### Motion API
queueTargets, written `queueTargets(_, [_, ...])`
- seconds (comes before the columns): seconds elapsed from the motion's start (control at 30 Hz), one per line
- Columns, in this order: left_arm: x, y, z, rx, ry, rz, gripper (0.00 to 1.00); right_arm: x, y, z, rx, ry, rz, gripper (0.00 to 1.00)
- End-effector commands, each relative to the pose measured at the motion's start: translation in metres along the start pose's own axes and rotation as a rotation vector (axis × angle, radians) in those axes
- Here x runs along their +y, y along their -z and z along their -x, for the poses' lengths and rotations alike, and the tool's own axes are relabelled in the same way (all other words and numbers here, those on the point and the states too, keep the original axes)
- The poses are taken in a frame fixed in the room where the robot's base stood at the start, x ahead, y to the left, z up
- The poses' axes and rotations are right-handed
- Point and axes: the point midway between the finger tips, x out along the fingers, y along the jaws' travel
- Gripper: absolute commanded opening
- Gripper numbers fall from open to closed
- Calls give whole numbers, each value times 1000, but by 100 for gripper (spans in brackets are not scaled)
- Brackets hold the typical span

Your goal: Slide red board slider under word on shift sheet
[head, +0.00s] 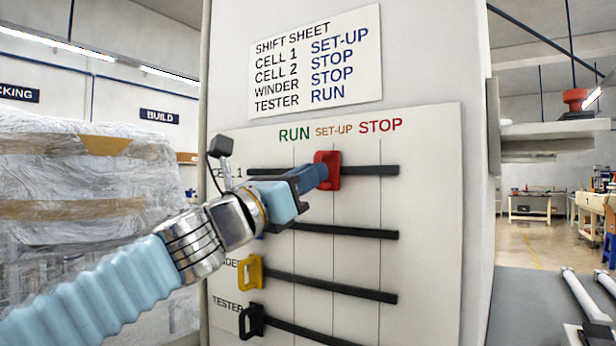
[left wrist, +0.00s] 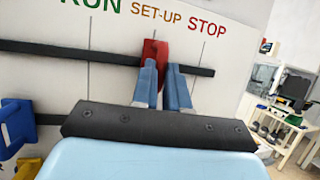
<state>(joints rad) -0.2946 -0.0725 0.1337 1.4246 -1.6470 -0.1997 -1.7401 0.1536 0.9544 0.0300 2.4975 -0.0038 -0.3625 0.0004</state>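The red slider (head: 328,170) sits on the top rail, labelled CELL 1, under the SET-UP heading (head: 334,131). In the left wrist view the red slider (left wrist: 154,52) stands below SET-UP, left of STOP. My left gripper (head: 318,176) is at the red slider, its fingers closed on either side of the handle. The fingertips (left wrist: 162,75) partly hide the handle's lower part. The shift sheet (head: 316,60) above reads CELL 1 SET-UP, CELL 2 STOP, WINDER STOP, TESTER RUN. My right gripper is not in view.
Wrapped goods (head: 80,200) stand left of the board.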

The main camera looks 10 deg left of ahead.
Motion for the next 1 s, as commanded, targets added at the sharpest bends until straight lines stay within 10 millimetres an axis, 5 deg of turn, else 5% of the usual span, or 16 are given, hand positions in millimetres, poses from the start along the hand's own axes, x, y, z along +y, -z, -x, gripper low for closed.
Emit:
queueTargets(0.2, [1,0,0,0,-2,0,39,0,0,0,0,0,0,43])
queueTargets(0.57, [1,1,9,0,-3,-1,39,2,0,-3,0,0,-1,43])
queueTargets(1.0, [1,1,107,-1,-4,-1,39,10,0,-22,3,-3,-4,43])
